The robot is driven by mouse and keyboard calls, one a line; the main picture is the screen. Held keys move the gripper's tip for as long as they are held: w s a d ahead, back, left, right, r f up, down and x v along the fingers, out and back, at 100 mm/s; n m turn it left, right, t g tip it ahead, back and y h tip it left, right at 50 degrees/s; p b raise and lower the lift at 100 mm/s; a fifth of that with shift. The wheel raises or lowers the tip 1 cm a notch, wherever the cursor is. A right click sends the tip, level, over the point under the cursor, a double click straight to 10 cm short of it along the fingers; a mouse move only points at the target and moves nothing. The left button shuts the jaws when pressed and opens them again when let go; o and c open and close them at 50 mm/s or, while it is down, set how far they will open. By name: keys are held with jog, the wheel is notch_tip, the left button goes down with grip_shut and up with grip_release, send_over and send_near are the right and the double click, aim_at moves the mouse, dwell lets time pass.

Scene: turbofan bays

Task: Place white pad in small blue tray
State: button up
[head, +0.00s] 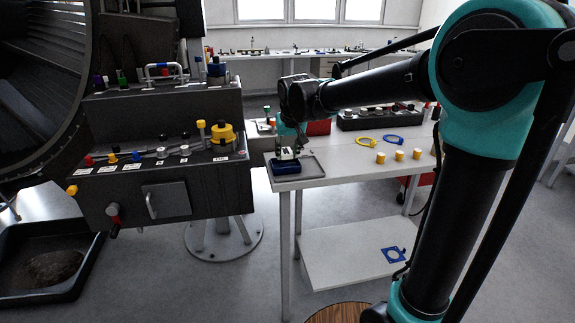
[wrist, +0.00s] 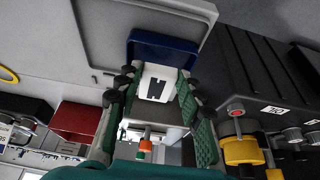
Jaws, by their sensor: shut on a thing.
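My gripper (head: 288,150) is at the near left corner of the white table, pointing down at the small blue tray (head: 286,168). In the wrist view, my gripper (wrist: 155,88) has its green-lined fingers shut on the white pad (wrist: 147,90), which carries a black mark. The blue tray also shows in the wrist view (wrist: 165,45), just past the fingertips and the pad's end. In the head view the pad is small and partly hidden by the fingers, at or just above the tray. I cannot tell whether it touches the tray.
The blue tray stands on a larger grey tray (head: 312,172) on the white table (head: 345,165). Yellow cylinders (head: 400,155), a yellow ring (head: 365,141) and a blue ring (head: 393,138) lie to the right. A dark console (head: 160,125) with knobs stands close on the left.

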aim_at(288, 173)
notch_tip(288, 173, down, 4)
jog(key=shift+f, duration=0.2)
jog(key=shift+s+f, duration=0.1)
jog(key=shift+f, duration=0.15)
jog(key=shift+c, duration=0.8)
jog(key=o, duration=1.1)
jog(key=v, duration=1.2)
jog(key=s+d+f+m, duration=0.1)
jog(key=s+d+f, duration=0.2)
jog(key=d+f, duration=0.35)
jog(key=s+d+f+m, duration=0.1)
jog(key=s+d+f, duration=0.2)
jog(key=d+f, duration=0.4)
jog(key=s+d+f+m+h, duration=0.1)
jog(key=s+d+f, duration=0.9)
jog(key=s, duration=0.3)
jog(key=shift+s+d+f, duration=0.2)
jog(key=shift+s+f, duration=0.1)
jog(key=shift+f, duration=0.25)
